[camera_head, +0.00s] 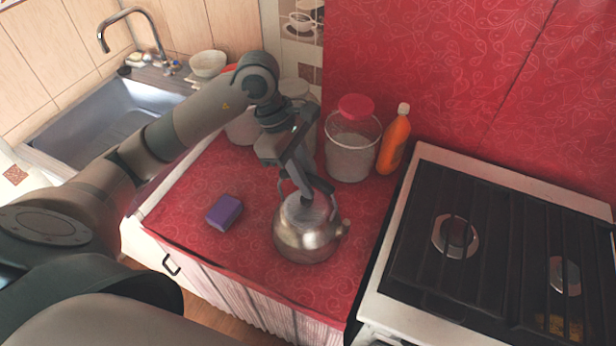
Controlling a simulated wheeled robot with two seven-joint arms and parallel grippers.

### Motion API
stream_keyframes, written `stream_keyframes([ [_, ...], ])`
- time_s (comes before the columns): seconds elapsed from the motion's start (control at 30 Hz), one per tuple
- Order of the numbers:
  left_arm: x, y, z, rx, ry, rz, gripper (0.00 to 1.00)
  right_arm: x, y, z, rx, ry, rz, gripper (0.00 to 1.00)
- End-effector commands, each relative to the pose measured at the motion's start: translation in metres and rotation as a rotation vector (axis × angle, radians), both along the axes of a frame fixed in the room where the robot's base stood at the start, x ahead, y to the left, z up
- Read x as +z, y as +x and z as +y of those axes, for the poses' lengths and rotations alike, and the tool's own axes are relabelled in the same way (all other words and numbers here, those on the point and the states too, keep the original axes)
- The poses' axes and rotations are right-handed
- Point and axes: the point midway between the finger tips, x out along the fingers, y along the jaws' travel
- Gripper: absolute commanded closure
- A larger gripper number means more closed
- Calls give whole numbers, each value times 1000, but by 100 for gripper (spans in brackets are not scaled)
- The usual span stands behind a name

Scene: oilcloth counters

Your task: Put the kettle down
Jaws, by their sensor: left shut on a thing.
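A shiny metal kettle (306,237) is on or just above the red oilcloth counter (255,262), left of the stove. I cannot tell if its base touches the cloth. It looks upright, with its spout toward the right. My left gripper (305,192) is above the kettle, shut on its handle at the top. The fingers hide part of the handle and lid. My right gripper is not in view.
A purple sponge (224,212) lies left of the kettle. A clear jar with a red lid (352,145) and an orange bottle (394,140) stand behind it. The gas stove (480,250) is at the right, the sink (110,125) at the back left.

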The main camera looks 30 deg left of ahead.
Motion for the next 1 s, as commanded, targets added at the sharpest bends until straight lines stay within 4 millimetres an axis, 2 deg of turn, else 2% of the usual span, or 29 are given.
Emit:
stream_keyframes([
  [0.17, -2, 1, 0, 0, -2, -3, 100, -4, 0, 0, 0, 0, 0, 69],
  [0.2, -2, 0, 0, 0, 0, 0, 77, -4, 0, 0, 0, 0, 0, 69],
  [0.27, -2, 0, 0, 0, 0, 0, 63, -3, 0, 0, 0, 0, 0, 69],
  [0.77, 2, 0, 1, 0, 0, -1, 63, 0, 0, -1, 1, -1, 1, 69],
  [1.0, 24, 0, 11, 1, 2, -4, 63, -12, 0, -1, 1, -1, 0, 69],
])
